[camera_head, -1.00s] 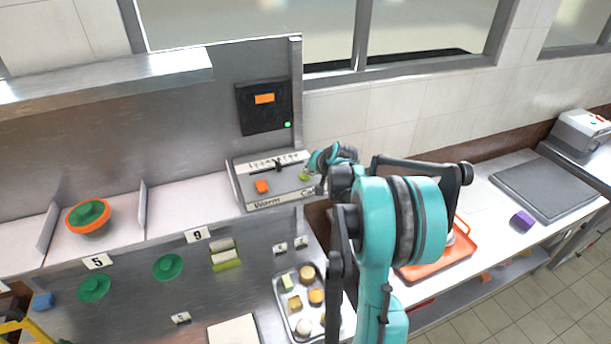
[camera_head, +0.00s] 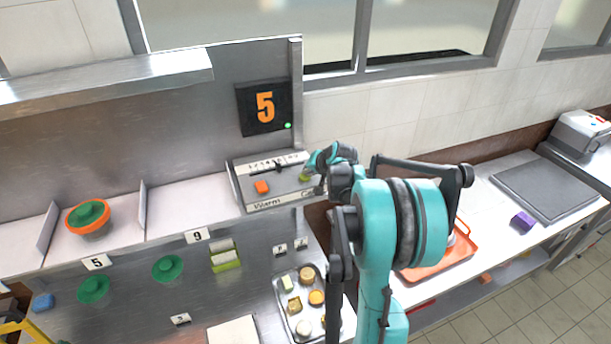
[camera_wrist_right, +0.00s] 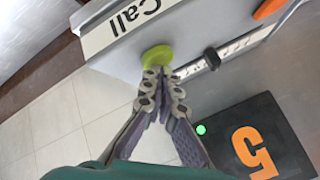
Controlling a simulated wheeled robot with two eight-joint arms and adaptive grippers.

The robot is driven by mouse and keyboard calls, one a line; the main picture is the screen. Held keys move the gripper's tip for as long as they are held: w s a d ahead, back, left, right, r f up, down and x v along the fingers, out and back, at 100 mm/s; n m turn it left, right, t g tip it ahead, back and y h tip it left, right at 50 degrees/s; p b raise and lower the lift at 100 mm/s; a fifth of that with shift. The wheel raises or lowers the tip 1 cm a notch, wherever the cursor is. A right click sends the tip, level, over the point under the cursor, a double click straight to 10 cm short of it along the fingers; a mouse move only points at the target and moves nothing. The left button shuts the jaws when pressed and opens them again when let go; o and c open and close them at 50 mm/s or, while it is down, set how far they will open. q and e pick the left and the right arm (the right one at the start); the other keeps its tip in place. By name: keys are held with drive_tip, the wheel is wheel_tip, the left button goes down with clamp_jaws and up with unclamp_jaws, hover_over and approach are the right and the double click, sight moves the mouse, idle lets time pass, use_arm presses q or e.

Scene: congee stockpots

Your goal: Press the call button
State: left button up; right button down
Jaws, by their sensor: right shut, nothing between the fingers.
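The call button (camera_wrist_right: 157,57) is a yellow-green round knob beside the label "Call" on a metal control panel (camera_wrist_right: 120,60). In the right wrist view my right gripper (camera_wrist_right: 163,72) is shut and empty, with its fingertips at the button, seemingly touching it. In the head view the gripper (camera_head: 312,172) is at the right end of the panel, and the button (camera_head: 304,178) is partly hidden by it. A black display (camera_head: 263,108) above the panel shows an orange 5; it also shows in the right wrist view (camera_wrist_right: 285,120). My left gripper is not in view.
An orange knob (camera_head: 262,187) sits by the label "Warm", under a slider (camera_head: 278,165) on a numbered scale. A tray of small food pieces (camera_head: 280,290) is below. An orange tray (camera_head: 410,272) and grey board (camera_head: 548,187) lie on the right counter.

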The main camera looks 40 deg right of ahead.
sight(309, 177)
drive_tip(key=shift+r+p, duration=1.85)
drive_tip(key=shift+r, duration=1.15)
drive_tip(key=s+a+f+n+b, duration=0.25)
drive_tip(key=a+f+b, duration=0.2)
drive_tip(key=a, duration=0.35)
drive_tip(key=s+a+f+n+g+y+b, duration=0.1)
drive_tip(key=s+a+f+b, duration=0.25)
drive_tip(key=a+b, duration=0.3)
drive_tip(key=s+a+f+n+b, duration=0.2)
drive_tip(key=s+a+f+b, duration=0.15)
drive_tip(key=a, duration=0.55)
drive_tip(key=s+a+f+n+b, duration=0.3)
drive_tip(key=s+a+f+b, duration=0.2)
drive_tip(key=s+f, duration=0.3)
drive_tip(key=s+a+f+n+g+y+b, duration=0.1)
drive_tip(key=s+a+f+n+b, duration=0.2)
drive_tip(key=s+a+f+b, duration=0.3)
wheel_tip(309, 177, down, 3)
drive_tip(key=shift+s+a+f+b, duration=0.15)
drive_tip(key=shift+s+b, duration=0.6)
drive_tip(key=shift+s, duration=0.1)
